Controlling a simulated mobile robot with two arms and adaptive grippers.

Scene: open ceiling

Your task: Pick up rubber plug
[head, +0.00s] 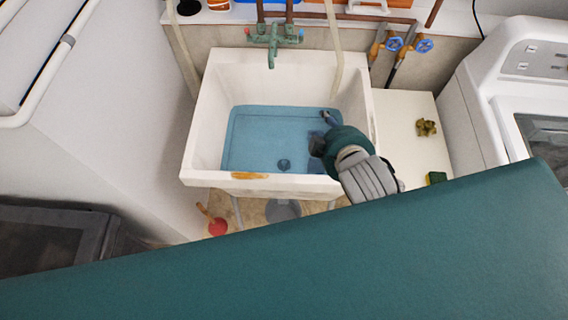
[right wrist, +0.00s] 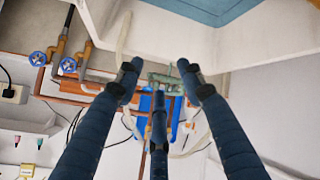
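A small dark round piece (head: 284,164) sits low in the blue water of the white utility sink (head: 199,140), near its front wall. It may be the rubber plug or the drain; I cannot tell which. My right gripper (head: 322,129) is over the right part of the basin, to the right of the dark piece and apart from it. In the right wrist view its fingers (right wrist: 159,77) are spread with nothing between them. My left gripper is not in view.
A green faucet (head: 272,40) stands behind the sink. A white surface (head: 405,150) on the right holds a brass fitting (head: 427,128) and a green sponge (head: 436,178). A white washer (head: 480,110) is farther right. A red-ended plunger-like object (head: 217,226) is on the floor.

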